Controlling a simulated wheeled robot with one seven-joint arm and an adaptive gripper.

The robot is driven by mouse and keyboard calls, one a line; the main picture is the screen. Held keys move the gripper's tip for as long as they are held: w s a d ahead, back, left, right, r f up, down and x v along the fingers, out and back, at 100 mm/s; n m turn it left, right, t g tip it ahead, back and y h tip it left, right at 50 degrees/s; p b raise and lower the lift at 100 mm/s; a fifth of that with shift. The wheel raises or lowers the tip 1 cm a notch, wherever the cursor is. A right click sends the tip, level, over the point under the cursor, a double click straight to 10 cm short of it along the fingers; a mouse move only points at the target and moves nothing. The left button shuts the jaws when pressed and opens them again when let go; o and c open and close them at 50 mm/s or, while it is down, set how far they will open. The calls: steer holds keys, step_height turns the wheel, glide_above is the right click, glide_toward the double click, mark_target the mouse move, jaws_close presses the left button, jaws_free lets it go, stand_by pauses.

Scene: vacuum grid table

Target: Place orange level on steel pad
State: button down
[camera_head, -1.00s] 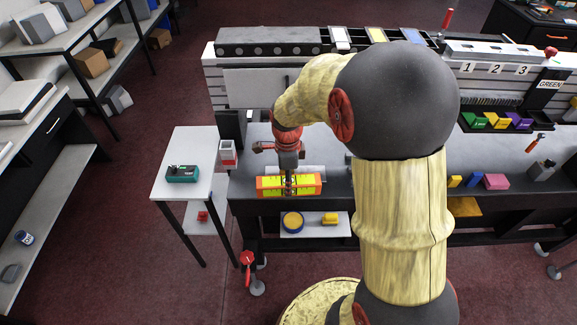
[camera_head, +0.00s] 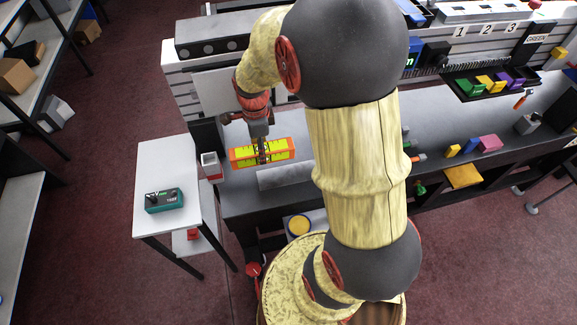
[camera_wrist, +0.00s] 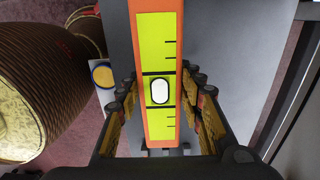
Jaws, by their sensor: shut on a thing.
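The orange level (camera_head: 240,158), a long bar with yellow-green faces, is held in my gripper (camera_head: 262,150) near the left end of the workbench. The wrist view shows the level (camera_wrist: 155,38) running lengthwise between the two fingers of my gripper (camera_wrist: 160,88), with a white oval vial at its middle. The fingers are shut on its sides. The steel pad (camera_head: 286,176), a flat grey plate, lies on the bench just in front of and to the right of the level. My arm hides its right end. The gap between level and bench cannot be judged.
A white side table (camera_head: 180,222) with a teal device (camera_head: 164,200) stands left of the bench. A small red and white box (camera_head: 211,166) is close to the level's left end. Coloured blocks (camera_head: 488,143) and a black tray (camera_head: 490,84) lie further right.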

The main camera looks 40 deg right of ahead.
steer(key=s+d+f+b, duration=0.1)
steer(key=d+f, duration=0.1)
steer(key=s+d+f+b, duration=0.1)
steer(key=s+d+f, duration=0.1)
steer(key=f, duration=0.1)
steer(key=s+d+f, duration=0.2)
steer(key=d, duration=0.1)
steer(key=shift+s+d+f+b, duration=0.1)
steer(key=shift+s+f+b, duration=0.15)
steer(key=shift+b, duration=0.15)
steer(key=shift+s+d+f+b, duration=0.15)
steer(key=shift+f+b, duration=0.7)
steer(key=shift+f, duration=0.85)
steer(key=shift+f, duration=0.15)
steer(key=c, duration=1.2)
jaws_free()
